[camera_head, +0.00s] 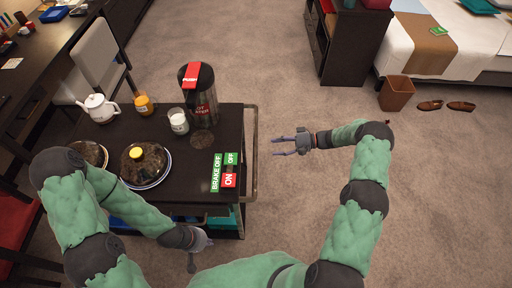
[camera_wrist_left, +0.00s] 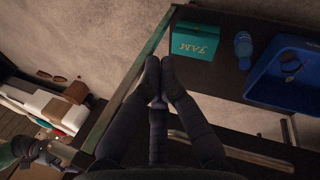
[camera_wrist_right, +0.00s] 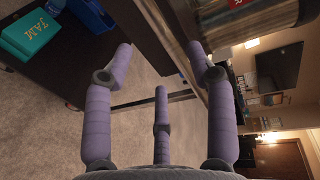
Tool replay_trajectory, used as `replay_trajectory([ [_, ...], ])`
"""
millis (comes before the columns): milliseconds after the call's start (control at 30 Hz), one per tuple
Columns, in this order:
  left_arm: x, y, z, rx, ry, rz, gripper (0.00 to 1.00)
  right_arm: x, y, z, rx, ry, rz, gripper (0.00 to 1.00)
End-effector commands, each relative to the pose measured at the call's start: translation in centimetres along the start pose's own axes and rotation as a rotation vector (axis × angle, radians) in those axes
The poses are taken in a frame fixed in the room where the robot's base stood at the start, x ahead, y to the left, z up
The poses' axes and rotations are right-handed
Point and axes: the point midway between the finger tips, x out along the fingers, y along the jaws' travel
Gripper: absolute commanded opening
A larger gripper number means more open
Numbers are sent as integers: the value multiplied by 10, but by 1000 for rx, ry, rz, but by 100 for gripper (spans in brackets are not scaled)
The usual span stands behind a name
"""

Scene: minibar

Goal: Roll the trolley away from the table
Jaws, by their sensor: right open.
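The dark trolley (camera_head: 190,150) stands left of centre in the head view, with a metal rail (camera_head: 250,165) along its right side. A brake label (camera_head: 216,172) with green OFF and red ON patches lies on its top near that rail. My right gripper (camera_head: 279,147) is open and empty, just right of the rail and apart from it. My left gripper (camera_head: 203,250) is low at the trolley's near side. Its fingertips meet closely in the left wrist view (camera_wrist_left: 160,64), beside the trolley's frame; I see nothing clearly held between them.
A chair (camera_head: 98,58) and desk stand left. Carpet (camera_head: 300,220) is clear right.

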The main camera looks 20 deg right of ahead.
Motion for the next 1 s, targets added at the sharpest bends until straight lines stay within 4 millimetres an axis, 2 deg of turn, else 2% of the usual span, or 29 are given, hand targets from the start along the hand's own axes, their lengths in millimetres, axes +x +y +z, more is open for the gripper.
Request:
replay_trajectory([
  [300, 6, -2, 0, 0, 0, 0, 0, 57, 2, 2, 2, -4, 2, 56],
  [500, 9, -3, 0, 0, 0, 0, 0, 84, 2, 2, 3, -4, 2, 56],
  [700, 10, -4, 0, 0, 0, 0, 0, 94, 2, 1, 3, -2, 3, 56],
  [967, 10, -4, 0, 0, 0, 0, 0, 96, 1, 1, 3, -2, 3, 56],
  [1000, 10, -4, 0, 0, 0, 0, 0, 96, 1, 1, 3, -2, 3, 51],
])
